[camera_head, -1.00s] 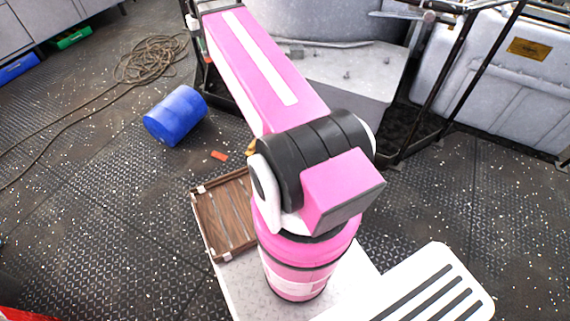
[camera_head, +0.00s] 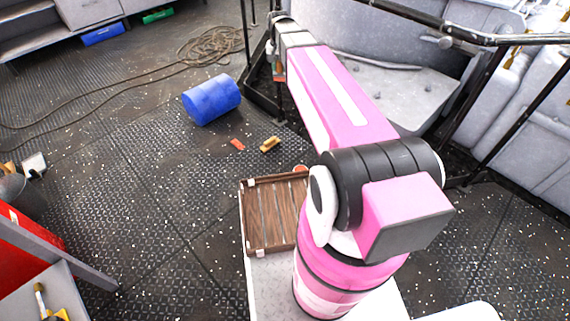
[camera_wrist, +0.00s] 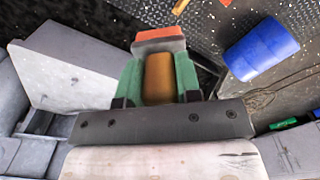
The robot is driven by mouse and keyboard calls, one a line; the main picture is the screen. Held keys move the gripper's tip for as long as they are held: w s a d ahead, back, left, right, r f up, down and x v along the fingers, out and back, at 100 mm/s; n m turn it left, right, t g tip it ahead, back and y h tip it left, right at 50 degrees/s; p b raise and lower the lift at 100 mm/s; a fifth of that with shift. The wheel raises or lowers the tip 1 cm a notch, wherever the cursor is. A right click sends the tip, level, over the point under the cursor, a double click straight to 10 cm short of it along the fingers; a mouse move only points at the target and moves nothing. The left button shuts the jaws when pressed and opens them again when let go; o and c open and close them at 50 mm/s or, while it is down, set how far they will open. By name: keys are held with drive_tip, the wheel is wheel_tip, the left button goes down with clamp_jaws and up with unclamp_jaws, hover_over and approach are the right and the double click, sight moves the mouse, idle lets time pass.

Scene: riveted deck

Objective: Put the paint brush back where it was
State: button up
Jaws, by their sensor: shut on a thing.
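My gripper (camera_wrist: 158,82) has green fingers shut on a brown, wood-coloured thing with a grey and orange-red end, which looks like the paint brush (camera_wrist: 158,45). In the head view my gripper (camera_head: 278,68) is at the far end of my pink arm, beside a black-framed grey machine. The held thing is small there, with a bit of orange showing, and appears clear of the floor. A yellow-handled tool (camera_head: 41,298) lies on a grey surface at the lower left; I cannot tell what it is.
A blue drum (camera_head: 212,100) lies on the deck. An orange-red piece (camera_head: 238,144) and a wooden piece (camera_head: 270,145) lie near a slatted wooden tray (camera_head: 249,215). A coiled rope (camera_head: 212,45) lies behind. A red cabinet (camera_head: 25,255) stands left. Open floor lies between.

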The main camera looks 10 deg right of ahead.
drive_tip(key=w+a+f+m, duration=0.2)
drive_tip(key=a+f+m, duration=0.1)
drive_tip(key=f, duration=1.4)
drive_tip(key=w+a+f+m, duration=0.2)
drive_tip(key=a+f+m, duration=0.1)
drive_tip(key=f, duration=1.4)
drive_tip(key=w+a+f+m, duration=0.2)
drive_tip(key=w+a+f, duration=0.1)
drive_tip(key=f, duration=1.4)
drive_tip(key=shift+s+d+f, duration=0.15)
drive_tip(key=shift+d+f, duration=1.75)
drive_tip(key=shift+d, duration=0.05)
drive_tip(key=shift+s+d+f, duration=0.15)
drive_tip(key=shift+d+f, duration=1.8)
drive_tip(key=shift+s+d+f, duration=0.15)
drive_tip(key=shift+d+f, duration=1.75)
drive_tip(key=shift+d, duration=0.05)
drive_tip(key=shift+f, duration=0.15)
drive_tip(key=o, duration=0.9)
